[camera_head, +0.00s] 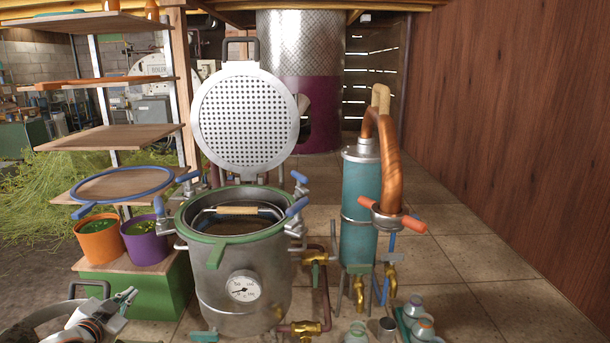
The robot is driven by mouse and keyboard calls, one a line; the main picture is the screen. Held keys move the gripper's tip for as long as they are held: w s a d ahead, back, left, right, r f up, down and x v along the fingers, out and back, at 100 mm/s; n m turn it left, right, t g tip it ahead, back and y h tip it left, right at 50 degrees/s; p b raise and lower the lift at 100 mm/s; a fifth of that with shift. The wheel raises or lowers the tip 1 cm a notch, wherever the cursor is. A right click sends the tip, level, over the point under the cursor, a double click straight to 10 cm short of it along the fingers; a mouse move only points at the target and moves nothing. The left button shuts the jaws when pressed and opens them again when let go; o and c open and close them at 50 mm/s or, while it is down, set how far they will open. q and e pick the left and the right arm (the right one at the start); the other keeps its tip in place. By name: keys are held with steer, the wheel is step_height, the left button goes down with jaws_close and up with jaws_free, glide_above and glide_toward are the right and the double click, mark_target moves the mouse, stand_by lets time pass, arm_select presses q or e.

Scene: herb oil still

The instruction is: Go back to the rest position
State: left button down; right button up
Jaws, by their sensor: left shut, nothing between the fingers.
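My left gripper (130,296) shows low at the left edge area of the head view, shut and empty. It is apart from the still pot and points up and to the right. Part of my left arm shows below it at the bottom left. My right gripper is not in view. The steel still pot (243,280) stands in the middle with its green-rimmed top open and a pressure gauge (243,286) on its front. A wooden-handled basket part (237,210) shows inside it.
A perforated round plate (245,118) stands upright behind the pot. A teal condenser (360,215) with a copper pipe is at right. Orange (99,242) and purple (146,243) buckets sit on a green crate (150,300). Small bottles (415,307) stand at bottom right.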

arm_select(q)
steer(key=s+d+f+m+g+h, duration=0.1)
steer(key=s+d+f+g, duration=0.1)
steer(key=s+d+f, duration=0.55)
steer(key=s+d+f+m+g+h, duration=0.1)
steer(key=s+d+f+h, duration=0.1)
steer(key=s+f, duration=1)
steer(key=s+d+f+m+g+h, duration=0.15)
steer(key=s+d+f, duration=0.3)
steer(key=s, duration=0.95)
steer(key=w+d+n, duration=0.1)
steer(key=d+n, duration=0.4)
steer(key=d, duration=0.6)
steer(key=shift+w+d+r+n+t, duration=0.25)
steer(key=shift+w+d+n+t, duration=0.1)
steer(key=shift+t, duration=0.1)
